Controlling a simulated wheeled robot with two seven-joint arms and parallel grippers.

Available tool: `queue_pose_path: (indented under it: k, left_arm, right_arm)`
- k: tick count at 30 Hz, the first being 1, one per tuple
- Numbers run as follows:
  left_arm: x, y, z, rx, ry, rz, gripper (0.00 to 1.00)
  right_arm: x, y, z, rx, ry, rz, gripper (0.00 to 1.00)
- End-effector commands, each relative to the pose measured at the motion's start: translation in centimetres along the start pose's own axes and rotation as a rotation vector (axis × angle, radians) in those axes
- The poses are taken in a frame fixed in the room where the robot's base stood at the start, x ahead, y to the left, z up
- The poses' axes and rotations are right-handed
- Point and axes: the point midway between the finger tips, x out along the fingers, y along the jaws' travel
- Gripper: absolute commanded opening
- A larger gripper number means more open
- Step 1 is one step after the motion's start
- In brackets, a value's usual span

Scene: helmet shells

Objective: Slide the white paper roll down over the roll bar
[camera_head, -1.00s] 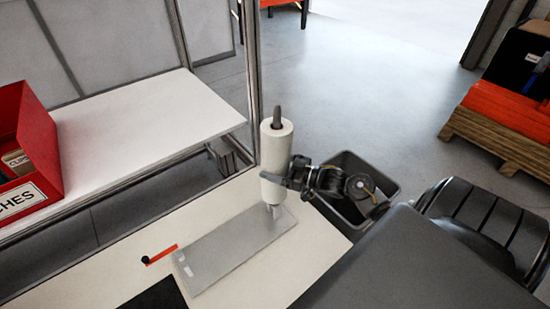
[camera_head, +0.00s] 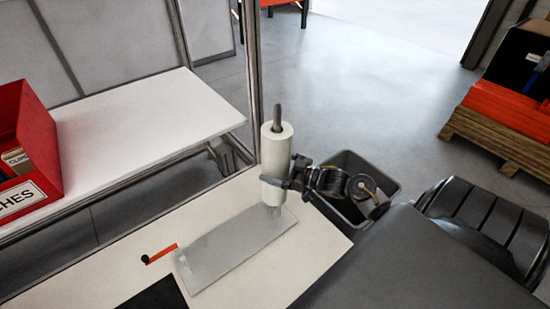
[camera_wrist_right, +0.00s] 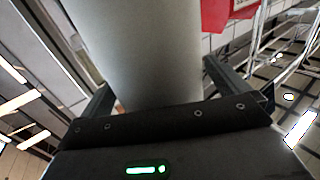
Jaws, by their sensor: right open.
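The white paper roll (camera_head: 275,155) stands upright around the grey roll bar (camera_head: 277,115), whose tip sticks out above the roll. My right gripper (camera_head: 275,182) is at the lower part of the roll, coming from the right. In the right wrist view the roll (camera_wrist_right: 140,50) fills the space between the two fingers (camera_wrist_right: 158,85), which stand open on either side of it. My left gripper is not in view.
The base plate lies on a white table (camera_head: 310,250). A black and orange item (camera_head: 160,254) and a dark mat (camera_head: 155,295) lie to its left. A red box (camera_head: 30,145) sits on a white shelf (camera_head: 150,115). A grey bin (camera_head: 350,190) stands behind my right arm.

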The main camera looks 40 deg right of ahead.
Motion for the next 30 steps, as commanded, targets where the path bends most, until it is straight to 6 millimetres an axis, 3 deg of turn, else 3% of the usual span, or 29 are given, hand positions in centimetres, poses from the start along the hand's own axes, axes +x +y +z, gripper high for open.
queue_pose_path:
  k: [16, 22, 30]
  left_arm:
    - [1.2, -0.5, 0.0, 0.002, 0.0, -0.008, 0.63]
    - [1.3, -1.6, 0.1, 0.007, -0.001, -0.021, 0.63]
    - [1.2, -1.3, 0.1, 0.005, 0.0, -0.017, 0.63]
  right_arm:
    - [-9.3, 0.0, 0.0, -0.003, 0.001, 0.001, 1.0]
    - [-10.4, 0.0, -0.2, -0.004, 0.004, 0.0, 1.0]
    - [-10.4, 0.0, -0.2, -0.004, 0.005, 0.0, 1.0]
